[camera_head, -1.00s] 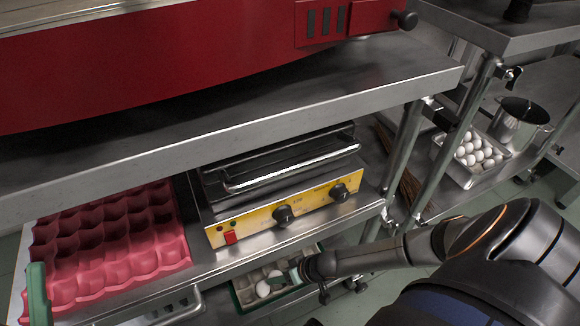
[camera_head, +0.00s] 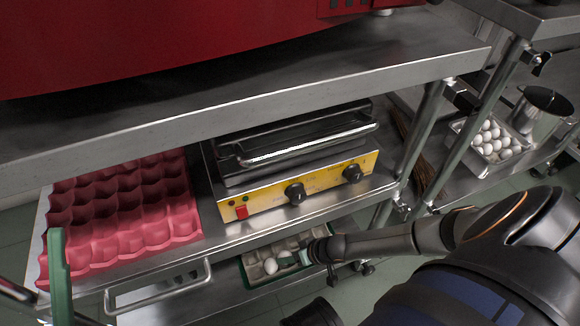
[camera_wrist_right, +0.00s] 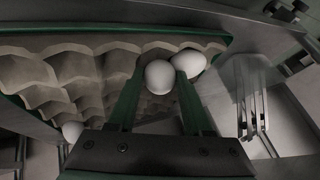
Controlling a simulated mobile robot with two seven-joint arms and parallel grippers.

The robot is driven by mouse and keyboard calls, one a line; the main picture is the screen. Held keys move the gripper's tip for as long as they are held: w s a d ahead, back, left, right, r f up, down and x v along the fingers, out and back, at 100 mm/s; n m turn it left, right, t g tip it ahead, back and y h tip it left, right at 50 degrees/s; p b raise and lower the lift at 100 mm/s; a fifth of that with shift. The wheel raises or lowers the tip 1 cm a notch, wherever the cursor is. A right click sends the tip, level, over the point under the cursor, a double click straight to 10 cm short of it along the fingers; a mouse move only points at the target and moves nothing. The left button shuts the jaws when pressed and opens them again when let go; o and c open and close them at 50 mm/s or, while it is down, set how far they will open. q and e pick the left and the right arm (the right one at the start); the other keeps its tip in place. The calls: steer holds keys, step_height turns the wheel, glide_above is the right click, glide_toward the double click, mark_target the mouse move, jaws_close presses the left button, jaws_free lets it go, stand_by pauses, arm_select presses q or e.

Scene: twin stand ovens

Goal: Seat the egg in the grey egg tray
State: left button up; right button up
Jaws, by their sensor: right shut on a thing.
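The grey egg tray (camera_head: 292,243) lies in a green-rimmed container on the lower shelf, under the yellow-fronted appliance. It fills the left of the right wrist view (camera_wrist_right: 90,80). My right gripper (camera_head: 298,256) reaches over the tray from the right. In the right wrist view its green fingers (camera_wrist_right: 155,92) are shut on a white egg (camera_wrist_right: 158,77). A second white egg (camera_wrist_right: 189,63) is just behind and right of it, and a third (camera_wrist_right: 73,131) is lower left. A green upright piece at the far left of the head view may belong to my left gripper; I cannot tell its state.
A pink egg tray (camera_head: 125,215) and the yellow-fronted appliance (camera_head: 290,190) stand on the shelf above. A metal handle (camera_head: 165,292) juts out left of the grey tray. A metal pan of several eggs (camera_head: 490,140) and a pot (camera_head: 540,108) stand far right.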

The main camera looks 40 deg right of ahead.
steer(key=shift+f, duration=0.15)
steer(key=o, duration=0.7)
steer(key=shift+o, duration=0.9)
steer(key=shift+d, duration=0.1)
steer(key=shift+s, duration=0.1)
steer(key=shift+s+d, duration=0.15)
arm_select(q)
step_height(320, 180, up, 9)
steer(key=p, duration=0.8)
steer(key=shift+s+a+t, duration=0.3)
steer(key=shift+a, duration=0.15)
arm_select(e)
steer(key=v, duration=1.2)
steer(key=shift+a+r, duration=0.25)
steer(key=shift+r, duration=0.05)
